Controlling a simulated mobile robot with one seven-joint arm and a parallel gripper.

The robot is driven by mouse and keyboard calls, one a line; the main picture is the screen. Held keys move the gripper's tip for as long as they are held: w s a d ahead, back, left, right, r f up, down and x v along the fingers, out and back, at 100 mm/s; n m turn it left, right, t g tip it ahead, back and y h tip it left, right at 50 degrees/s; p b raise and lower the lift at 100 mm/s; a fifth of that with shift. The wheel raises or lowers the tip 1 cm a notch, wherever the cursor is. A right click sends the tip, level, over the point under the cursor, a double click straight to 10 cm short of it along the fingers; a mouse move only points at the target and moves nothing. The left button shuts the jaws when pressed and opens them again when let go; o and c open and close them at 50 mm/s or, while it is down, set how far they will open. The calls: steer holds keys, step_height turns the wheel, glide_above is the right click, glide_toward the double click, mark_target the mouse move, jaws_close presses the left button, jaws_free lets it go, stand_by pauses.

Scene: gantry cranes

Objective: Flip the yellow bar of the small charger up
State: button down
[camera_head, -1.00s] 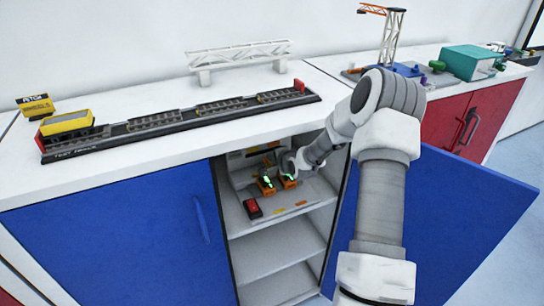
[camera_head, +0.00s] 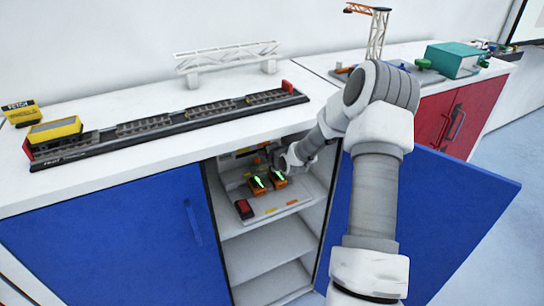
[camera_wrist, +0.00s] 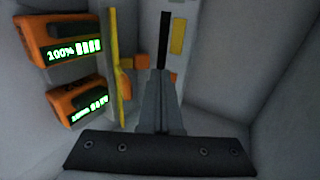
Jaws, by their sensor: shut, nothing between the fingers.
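Two orange batteries with green displays, a left one (camera_head: 257,186) and a right one (camera_head: 279,180), sit on the upper shelf inside the open cabinet. In the wrist view they appear at the left, the upper one (camera_wrist: 70,40) reading 100%. A thin yellow bar (camera_wrist: 114,62) stands upright in that view, between the batteries and my gripper, with an orange piece at its side. My gripper (camera_wrist: 164,42) is shut and empty, to the right of the bar with a visible gap. In the head view my wrist partly hides the charger area.
A red-topped block (camera_head: 244,208) sits at the shelf's front left. The open blue door (camera_head: 430,210) stands to the right of my arm. Grey cabinet walls are close around the gripper. A toy rail track (camera_head: 170,128) lies on the counter above.

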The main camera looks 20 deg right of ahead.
steer(key=p+v, duration=0.3)
steer(key=v, duration=1.3)
steer(key=shift+s+r, duration=0.2)
steer(key=shift+s, duration=0.05)
steer(key=shift+a, duration=0.1)
